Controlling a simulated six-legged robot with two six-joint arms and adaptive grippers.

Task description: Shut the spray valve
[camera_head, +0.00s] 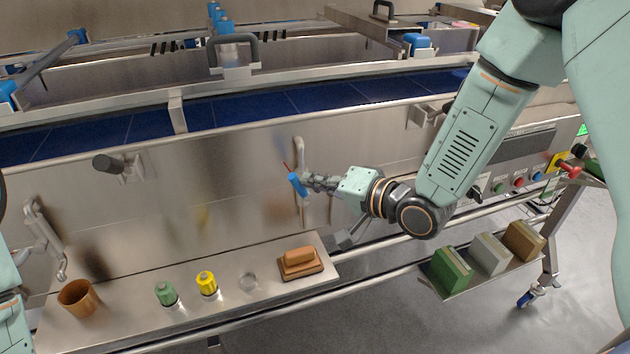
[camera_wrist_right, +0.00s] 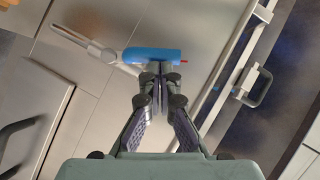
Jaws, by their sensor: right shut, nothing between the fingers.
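The spray valve's blue grip (camera_head: 297,184) is in front of the steel side panel, with a thin red tip at its upper end. In the right wrist view the blue grip (camera_wrist_right: 150,55) lies crosswise just beyond my fingertips, joined on its left to a grey metal fitting (camera_wrist_right: 95,50). My right gripper (camera_head: 310,182) is shut with nothing between its fingers. Its fingertips (camera_wrist_right: 160,75) are close against or just short of the grip; I cannot tell whether they touch. At the left edge only part of my left arm shows; its gripper is not in view.
A steel shelf (camera_head: 130,318) holds a brown cup (camera_head: 78,298), a green-capped item (camera_head: 166,293), a yellow-capped item (camera_head: 207,283) and a brown block (camera_head: 299,257). Boxes stand on a lower right shelf (camera_head: 460,285). A blue conveyor belt (camera_head: 260,104) runs behind the panel. A rail (camera_head: 385,274) crosses below.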

